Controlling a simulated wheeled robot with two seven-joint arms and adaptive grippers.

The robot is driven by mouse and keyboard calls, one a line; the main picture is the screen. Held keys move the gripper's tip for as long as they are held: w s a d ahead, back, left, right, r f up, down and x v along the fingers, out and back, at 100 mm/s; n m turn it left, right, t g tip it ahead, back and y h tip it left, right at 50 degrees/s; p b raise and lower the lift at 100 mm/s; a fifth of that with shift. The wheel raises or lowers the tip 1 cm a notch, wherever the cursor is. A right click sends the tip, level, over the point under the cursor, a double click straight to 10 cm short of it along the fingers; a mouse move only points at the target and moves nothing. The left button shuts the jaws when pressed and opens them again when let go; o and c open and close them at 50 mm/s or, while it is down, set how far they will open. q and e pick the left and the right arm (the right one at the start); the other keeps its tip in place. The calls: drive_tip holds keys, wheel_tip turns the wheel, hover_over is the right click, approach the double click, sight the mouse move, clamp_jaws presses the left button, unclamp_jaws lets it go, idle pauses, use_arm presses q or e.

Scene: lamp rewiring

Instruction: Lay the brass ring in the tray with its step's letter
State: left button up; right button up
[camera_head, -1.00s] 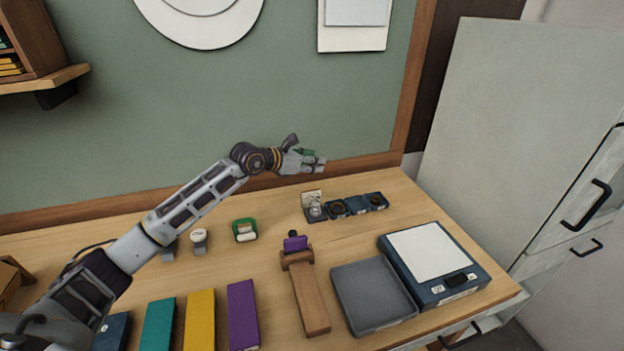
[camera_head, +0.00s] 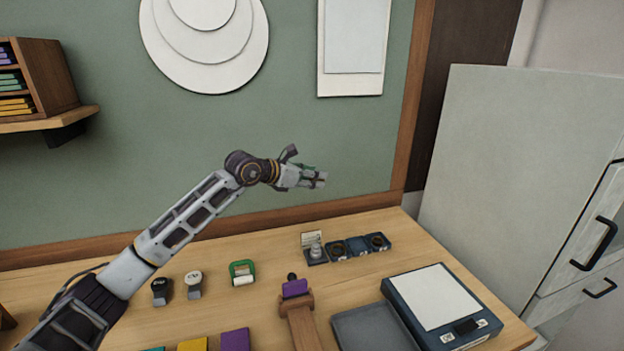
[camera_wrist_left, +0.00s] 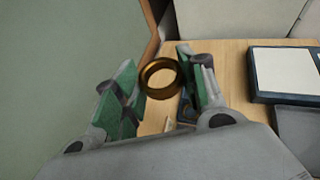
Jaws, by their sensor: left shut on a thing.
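A brass ring (camera_wrist_left: 160,78) shows in the left wrist view between the green-padded fingers of my left gripper (camera_wrist_left: 162,92), which is shut on it. In the head view my left gripper (camera_head: 316,179) hangs high in front of the green board, above the row of small dark blue trays (camera_head: 357,244). The ring is too small to make out there. The leftmost tray (camera_head: 317,258) holds a grey metal part, with a small card (camera_head: 311,238) behind it. Two other trays hold dark round things. Letters on the trays cannot be read. My right gripper is out of view.
A scale (camera_head: 443,298) with a white top stands at the right, beside a grey tray (camera_head: 372,330). A wooden stand with a purple block (camera_head: 295,288), a green-framed item (camera_head: 242,272) and two stamps (camera_head: 193,283) stand further left. Bare tabletop lies around the small trays.

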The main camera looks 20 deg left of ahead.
use_arm(q)
drive_tip(key=shift+f+h, duration=0.1)
drive_tip(key=shift+h, duration=0.2)
idle(0.4)
drive_tip(key=shift+s+f+m+g, duration=0.15)
drive_tip(key=shift+f+m+g, duration=0.1)
drive_tip(key=shift+m+g, duration=0.2)
drive_tip(key=shift+s+d+m+h, duration=0.3)
drive_tip(key=shift+m+h, duration=0.05)
drive_tip(key=shift+h, duration=0.25)
drive_tip(key=s+d+r+m+g+h, duration=0.3)
drive_tip(key=s+d+r+m+g, duration=0.15)
drive_tip(key=s+r, duration=0.6)
drive_tip(key=s+a+f, duration=0.1)
drive_tip(key=s+f, duration=0.3)
drive_tip(key=f, duration=0.5)
drive_tip(key=s+a+f+n+t+y, duration=0.1)
drive_tip(key=s+f, duration=0.3)
drive_tip(key=f, duration=0.5)
drive_tip(key=s+a+f+n+t, duration=0.1)
drive_tip(key=s+f, duration=0.3)
drive_tip(key=f, duration=0.5)
drive_tip(key=shift+s+a+f, duration=0.2)
drive_tip(key=shift+a+f, duration=0.1)
drive_tip(key=shift+a, duration=0.45)
drive_tip(key=shift+r, duration=0.15)
